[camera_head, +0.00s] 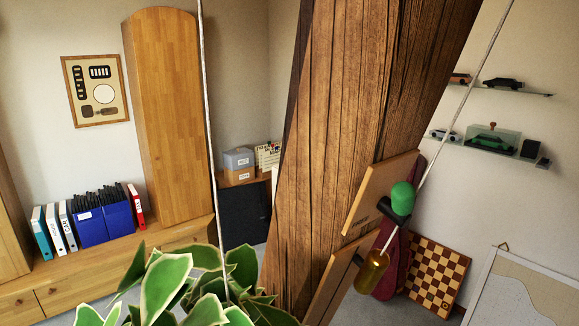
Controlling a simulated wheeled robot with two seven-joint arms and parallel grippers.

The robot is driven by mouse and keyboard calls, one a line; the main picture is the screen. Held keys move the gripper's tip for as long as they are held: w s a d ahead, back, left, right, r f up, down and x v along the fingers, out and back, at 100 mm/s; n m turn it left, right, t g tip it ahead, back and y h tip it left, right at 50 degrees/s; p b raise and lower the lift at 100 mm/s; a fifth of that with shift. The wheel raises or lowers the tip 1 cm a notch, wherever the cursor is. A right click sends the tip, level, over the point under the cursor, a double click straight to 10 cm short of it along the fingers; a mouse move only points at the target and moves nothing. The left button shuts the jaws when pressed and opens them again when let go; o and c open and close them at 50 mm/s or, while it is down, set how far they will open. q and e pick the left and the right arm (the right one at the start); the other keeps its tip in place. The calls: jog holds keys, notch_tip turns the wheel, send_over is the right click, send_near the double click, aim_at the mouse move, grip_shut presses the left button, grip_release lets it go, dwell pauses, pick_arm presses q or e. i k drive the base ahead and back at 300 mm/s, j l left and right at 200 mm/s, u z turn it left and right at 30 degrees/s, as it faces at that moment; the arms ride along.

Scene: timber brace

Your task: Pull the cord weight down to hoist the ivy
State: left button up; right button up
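The ivy (185,285), with broad green leaves edged in cream, fills the bottom left of the head view. A pale cord (208,120) runs from the top edge down into its leaves; its pot is not visible. A brass-coloured cylinder, seemingly the cord weight (371,272), hangs at the right of the timber brace (365,110). A second slanting cord (463,92) comes down from the top right toward it, passing by a green rounded knob (402,196) with a dark part below. Neither of my grippers is in view.
Wooden boards (378,190) sit against the brace behind the knob and weight. A checkerboard (436,275) leans behind at the right. Wall shelves (515,92) hold model cars. A wooden cabinet (165,115) and binders (90,222) stand at the left.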

aim_at(374, 267)
jog(key=i+l+u, duration=0.1)
jog(key=l+u, duration=0.3)
jog(key=l, duration=0.2)
jog(key=l+u, duration=0.45)
jog(key=l, duration=0.2)
jog(key=l+u, duration=0.4)
jog(key=l, duration=0.25)
jog(key=l+u, duration=0.3)
jog(key=l, duration=0.15)
jog(key=l+u, duration=0.25)
jog(key=l, duration=0.2)
jog(key=l+u, duration=0.3)
jog(key=k+l+u, duration=0.3)
jog(key=l, duration=0.2)
jog(key=l+u, duration=0.3)
jog(key=k+l+u, duration=0.25)
jog(key=l, duration=0.2)
jog(key=k+l+u, duration=0.3)
jog(key=i+l, duration=0.05)
jog(key=i, duration=0.05)
